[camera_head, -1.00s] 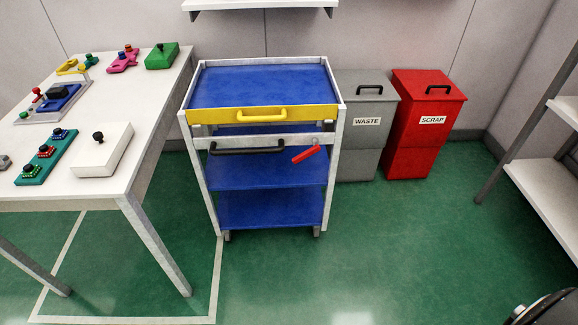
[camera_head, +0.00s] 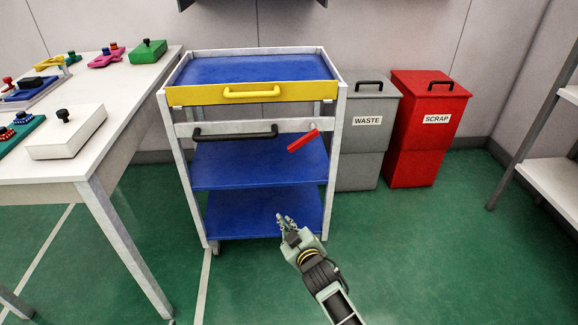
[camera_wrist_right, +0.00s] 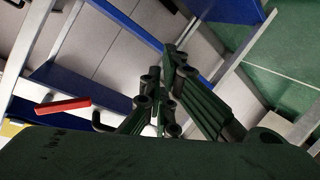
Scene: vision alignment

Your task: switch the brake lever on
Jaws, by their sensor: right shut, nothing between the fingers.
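The red brake lever (camera_head: 303,141) is on the right side of the cart's front, just below the yellow drawer. It slants, with its right end higher. It also shows at the left in the right wrist view (camera_wrist_right: 63,106). My right gripper (camera_head: 285,219) is in front of the cart's lower shelf, below the lever and apart from it. Its fingers are shut and empty, and they fill the middle of the right wrist view (camera_wrist_right: 168,88). My left gripper is in neither current view.
The cart has blue shelves (camera_head: 262,211), a yellow drawer (camera_head: 215,96) and a black handle (camera_head: 235,134). A white table (camera_head: 125,95) with several devices stands left. A grey waste bin (camera_head: 365,155) and a red scrap bin (camera_head: 412,155) stand right. Green floor in front is clear.

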